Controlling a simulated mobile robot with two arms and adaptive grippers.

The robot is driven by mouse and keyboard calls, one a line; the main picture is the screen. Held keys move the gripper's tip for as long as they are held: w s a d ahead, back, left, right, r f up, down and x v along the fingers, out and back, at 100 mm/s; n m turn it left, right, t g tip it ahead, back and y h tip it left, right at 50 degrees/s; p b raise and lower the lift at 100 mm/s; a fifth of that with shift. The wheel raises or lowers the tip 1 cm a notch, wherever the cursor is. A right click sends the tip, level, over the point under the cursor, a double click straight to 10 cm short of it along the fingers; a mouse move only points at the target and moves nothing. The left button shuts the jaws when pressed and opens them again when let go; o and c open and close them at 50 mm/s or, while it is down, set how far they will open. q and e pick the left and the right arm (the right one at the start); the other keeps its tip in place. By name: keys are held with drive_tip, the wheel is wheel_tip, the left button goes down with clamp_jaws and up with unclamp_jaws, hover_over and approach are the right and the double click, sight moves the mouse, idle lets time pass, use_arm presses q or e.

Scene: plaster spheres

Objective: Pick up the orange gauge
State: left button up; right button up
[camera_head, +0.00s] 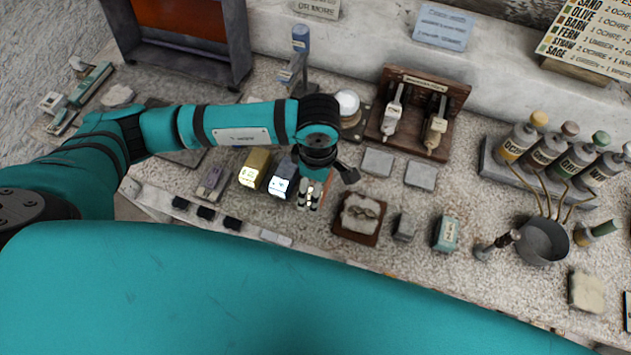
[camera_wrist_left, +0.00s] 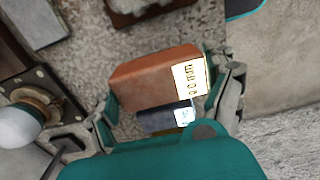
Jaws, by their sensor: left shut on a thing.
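The orange gauge (camera_wrist_left: 145,80) is a terracotta block with a pale printed label at its right end in the left wrist view. My left gripper (camera_wrist_left: 168,98) has a finger at each end of it and is shut on it. In the head view my left gripper (camera_head: 311,192) points down over the bench, and it mostly hides the gauge. Whether the gauge touches the bench is hard to tell. A dark blue block (camera_wrist_left: 165,118) shows just beyond it in the wrist view. My right gripper is not in view.
Left of the gripper stand a blue-grey block (camera_head: 282,180), a yellow block (camera_head: 255,167) and a grey block (camera_head: 213,182). A wooden tray (camera_head: 342,229) lies close on the right. A white knob (camera_head: 348,101) and a wooden rack (camera_head: 452,101) stand behind.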

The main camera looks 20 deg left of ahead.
use_arm(q)
drive_tip(key=s+d+b, duration=0.2)
drive_tip(key=s+d, duration=0.1)
drive_tip(key=s, duration=0.3)
drive_tip(key=s+d+r+b, duration=0.1)
drive_tip(key=s+d+b, duration=0.1)
drive_tip(key=s+d, duration=0.2)
drive_tip(key=shift+s+d+r, duration=0.15)
drive_tip(key=shift+s+r, duration=0.05)
drive_tip(key=shift+s, duration=0.95)
